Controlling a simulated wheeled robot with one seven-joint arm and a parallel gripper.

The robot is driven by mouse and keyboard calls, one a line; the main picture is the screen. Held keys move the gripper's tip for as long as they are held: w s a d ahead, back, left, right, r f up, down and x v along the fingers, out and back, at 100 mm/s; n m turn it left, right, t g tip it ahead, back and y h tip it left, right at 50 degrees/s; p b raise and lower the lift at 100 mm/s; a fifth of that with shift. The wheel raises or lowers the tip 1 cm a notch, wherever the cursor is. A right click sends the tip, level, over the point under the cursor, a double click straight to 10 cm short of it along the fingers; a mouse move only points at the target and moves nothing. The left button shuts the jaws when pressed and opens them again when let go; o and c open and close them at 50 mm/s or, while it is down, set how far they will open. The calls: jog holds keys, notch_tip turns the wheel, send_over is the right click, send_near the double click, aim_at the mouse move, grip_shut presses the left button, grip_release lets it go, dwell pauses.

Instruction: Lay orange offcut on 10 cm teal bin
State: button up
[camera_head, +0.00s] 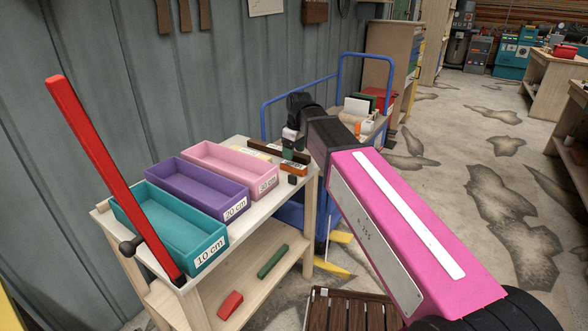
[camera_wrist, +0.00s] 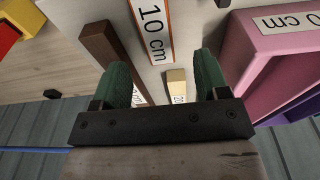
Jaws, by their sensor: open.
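The orange offcut (camera_wrist: 173,25) bears a white "10 cm" label and lies on the table top beyond my fingertips in the wrist view. In the head view the orange offcut (camera_head: 294,169) is at the table's right end. The teal bin (camera_head: 197,265), labelled 10 cm, stands at the near left of the table and looks empty. My gripper (camera_wrist: 160,72) is open, its two green fingers apart. A pale wood block (camera_wrist: 176,78) shows between them; I cannot tell its depth. My gripper (camera_head: 289,153) is over the table's right end in the head view, partly hidden.
A purple bin (camera_head: 241,211) and pink bin (camera_head: 266,184) stand beside the teal one. A dark brown offcut (camera_wrist: 100,45) lies near the left finger. A red post (camera_head: 110,170) rises at the table's left corner. A blue-railed cart (camera_head: 341,85) stands behind.

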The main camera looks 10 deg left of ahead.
aim_at(294, 164)
jog(key=shift+w+a+f, duration=0.1)
jog(key=shift+f, duration=1.55)
jog(key=shift+w+f, duration=0.1)
jog(key=shift+f, duration=1.5)
jog(key=c, duration=1.1)
jog(key=shift+r, duration=0.15)
